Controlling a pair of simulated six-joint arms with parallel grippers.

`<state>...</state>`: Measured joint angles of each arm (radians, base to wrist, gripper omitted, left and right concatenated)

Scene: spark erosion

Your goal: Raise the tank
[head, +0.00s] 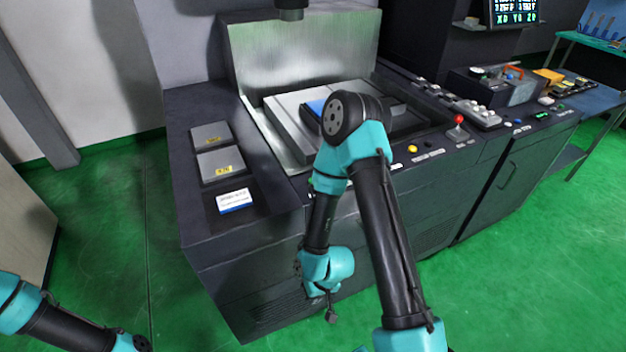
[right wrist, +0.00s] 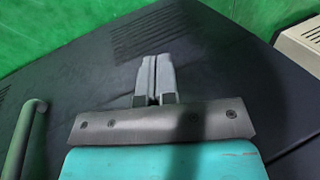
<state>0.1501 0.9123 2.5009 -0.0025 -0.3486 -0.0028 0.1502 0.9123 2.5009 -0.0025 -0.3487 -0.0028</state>
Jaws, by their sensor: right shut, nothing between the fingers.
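The tank area (head: 296,159) lies in the top of the dark machine, with a tall steel plate (head: 290,55) behind it. A grey block and a blue piece (head: 317,107) sit inside, partly hidden by my right arm. No raised front wall shows there. A yellow button (head: 412,149) and a red-knobbed lever (head: 459,119) are on the front panel. My right gripper (head: 331,316) points down before the machine's front, low and below the panel. In the right wrist view its fingers (right wrist: 152,78) are together and empty, over a dark surface. My left gripper is outside the view.
A dark tool head (head: 290,10) hangs above. A workbench (head: 594,97) stands at right. Green floor (head: 500,290) is open in front. A curved handle (right wrist: 22,138) shows in the wrist view.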

